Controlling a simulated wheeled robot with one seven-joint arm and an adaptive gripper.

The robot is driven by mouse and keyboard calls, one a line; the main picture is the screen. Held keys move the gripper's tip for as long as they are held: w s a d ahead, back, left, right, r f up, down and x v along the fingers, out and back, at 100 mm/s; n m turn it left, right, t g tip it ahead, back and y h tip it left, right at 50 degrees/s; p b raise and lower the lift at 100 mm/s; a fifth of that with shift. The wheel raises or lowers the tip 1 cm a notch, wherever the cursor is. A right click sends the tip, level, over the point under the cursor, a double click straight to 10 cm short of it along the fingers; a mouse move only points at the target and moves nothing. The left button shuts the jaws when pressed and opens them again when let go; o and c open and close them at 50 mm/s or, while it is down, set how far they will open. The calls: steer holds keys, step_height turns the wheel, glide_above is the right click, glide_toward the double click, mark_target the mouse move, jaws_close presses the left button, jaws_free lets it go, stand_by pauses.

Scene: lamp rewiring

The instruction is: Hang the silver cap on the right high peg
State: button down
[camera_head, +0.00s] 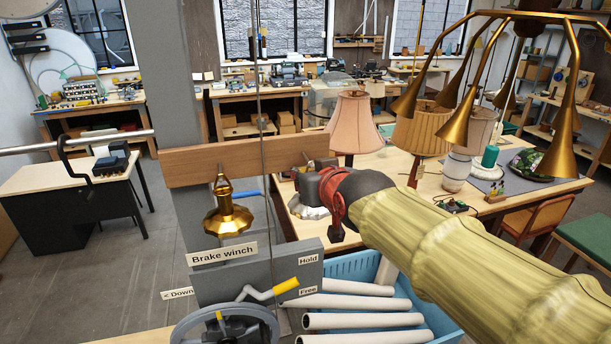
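The silver cap (307,208) shows below and left of my gripper, close to the right end of a wooden peg board (238,155). My gripper (316,187), dark with red parts, reaches in from the right and covers the cap's top. I cannot see the finger gap, or whether the cap is gripped or hangs on a peg. A small peg tip (306,157) shows at the board's right end, partly behind my gripper. A gold cap (228,217) hangs below the board's left part.
A grey post (170,70) stands behind the board. A brake winch with a yellow-handled crank (270,291) stands below. A blue crate (350,268) holds white tubes. A brass chandelier (540,22) hangs at upper right, above a table with lamps (355,122).

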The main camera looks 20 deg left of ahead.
steer(key=shift+f, duration=0.15)
steer(key=c, duration=1.5)
jaws_free()
steer(key=shift+o, duration=0.2)
steer(key=v, duration=1.2)
steer(key=s+d+f+m+g+h+b, duration=0.2)
steer(key=s+d+f+b, duration=0.4)
steer(key=f, duration=1)
steer(key=s+d+f+m+g+h+b, duration=0.2)
steer(key=s+d+f+b, duration=0.4)
steer(key=d+f+b, duration=0.5)
steer(key=s+d+f+m+g+h+b, duration=0.1)
steer(key=s+d+f+b, duration=0.5)
steer(key=d+f, duration=0.6)
step_height(320, 180, down, 9)
steer(key=shift+s+m+g+h+b, duration=0.25)
steer(key=shift+m+g+h+b, duration=0.15)
steer(key=shift+m+h+b, duration=0.6)
